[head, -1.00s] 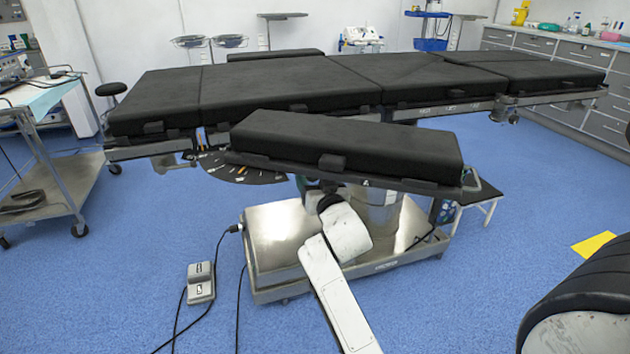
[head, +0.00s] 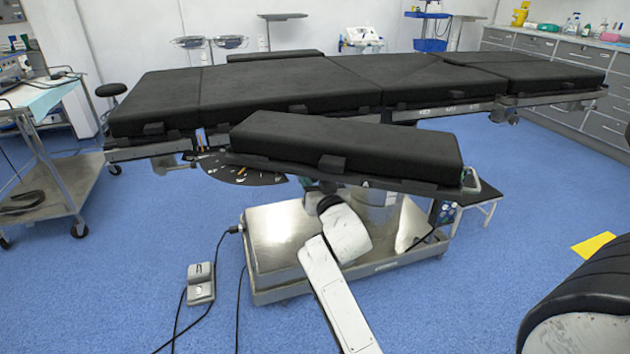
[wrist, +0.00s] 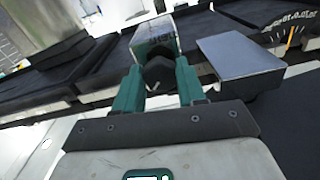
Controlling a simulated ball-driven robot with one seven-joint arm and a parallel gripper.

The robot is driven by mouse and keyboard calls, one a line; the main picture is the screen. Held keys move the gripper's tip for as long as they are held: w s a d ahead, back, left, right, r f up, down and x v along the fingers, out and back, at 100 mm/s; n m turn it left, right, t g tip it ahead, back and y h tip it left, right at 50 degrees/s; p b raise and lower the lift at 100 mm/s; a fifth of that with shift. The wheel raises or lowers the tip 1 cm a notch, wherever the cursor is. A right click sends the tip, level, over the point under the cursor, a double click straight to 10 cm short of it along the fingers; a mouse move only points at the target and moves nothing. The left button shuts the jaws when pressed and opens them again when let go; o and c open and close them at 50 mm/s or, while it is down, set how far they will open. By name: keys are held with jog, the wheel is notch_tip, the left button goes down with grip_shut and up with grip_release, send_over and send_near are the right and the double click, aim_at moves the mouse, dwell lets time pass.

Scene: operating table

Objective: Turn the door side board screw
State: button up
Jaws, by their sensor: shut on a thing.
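In the wrist view, my gripper (wrist: 158,70) has two teal fingers, shut on a dark block-like part (wrist: 157,48) with a pale upper face. It appears to be the side board screw, but the fingers hide much of it. In the head view, the side board (head: 345,147) is a black padded board on the near side of the operating table. My white arm reaches up beneath it. The gripper is mostly hidden there, with only a small teal bit showing.
A black fan-shaped dial (head: 243,172) with orange and white marks sits just left of the side board. The long black table (head: 285,85) stands behind. A metal base (head: 275,250) is below, with a foot pedal (head: 200,283) on the floor at left.

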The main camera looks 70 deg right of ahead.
jog(key=shift+n+p, duration=2.35)
jog(key=shift+n, duration=2.15)
jog(key=o, duration=1.1)
jog(key=shift+c, duration=0.2)
jog(key=shift+s, duration=0.15)
jog(key=b+v, duration=0.1)
jog(key=v, duration=0.9)
jog(key=shift+s+a, duration=0.15)
jog(key=shift+a, duration=0.1)
